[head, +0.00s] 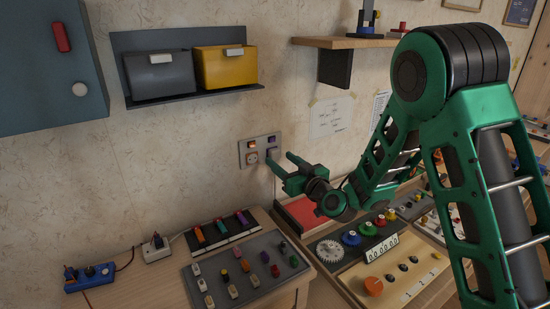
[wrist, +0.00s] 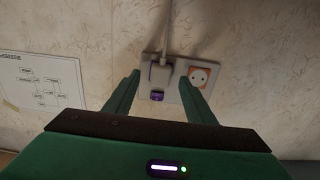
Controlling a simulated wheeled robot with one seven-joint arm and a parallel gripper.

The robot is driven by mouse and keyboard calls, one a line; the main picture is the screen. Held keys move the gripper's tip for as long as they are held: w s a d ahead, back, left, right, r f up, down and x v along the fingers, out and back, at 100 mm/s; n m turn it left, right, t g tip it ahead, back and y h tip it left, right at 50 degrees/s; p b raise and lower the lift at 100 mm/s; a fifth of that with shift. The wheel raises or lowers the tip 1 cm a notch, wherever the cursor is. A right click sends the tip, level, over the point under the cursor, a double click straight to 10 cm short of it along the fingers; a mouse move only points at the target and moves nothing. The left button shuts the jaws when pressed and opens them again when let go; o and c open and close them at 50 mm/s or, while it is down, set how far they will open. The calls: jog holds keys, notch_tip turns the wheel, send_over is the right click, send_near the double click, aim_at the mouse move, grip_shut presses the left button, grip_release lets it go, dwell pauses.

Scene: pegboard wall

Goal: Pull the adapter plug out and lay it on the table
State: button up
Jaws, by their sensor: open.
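The adapter plug (wrist: 160,73) is a pale block with a cable, seated in the right-hand socket of a grey wall plate (head: 246,146). In the head view the adapter (head: 271,154) shows small beside the fingertips. My gripper (head: 281,161) is open and faces the plate. In the wrist view, which looks upside down, my gripper's fingers (wrist: 160,80) stand on either side of the adapter, with a gap visible at each side; whether they reach its depth is unclear. The wooden table (head: 150,287) is below, at the lower left.
An orange-ringed socket (wrist: 199,76) is beside the adapter, and a purple switch (wrist: 157,96) is close to it. A grey board with small parts (head: 245,282) covers much of the table. A power strip (head: 90,277) lies at its left. Bins (head: 225,67) hang above.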

jog(key=shift+x, duration=1.25)
dwell(0.4)
grip_shut()
jog(key=shift+v, duration=3)
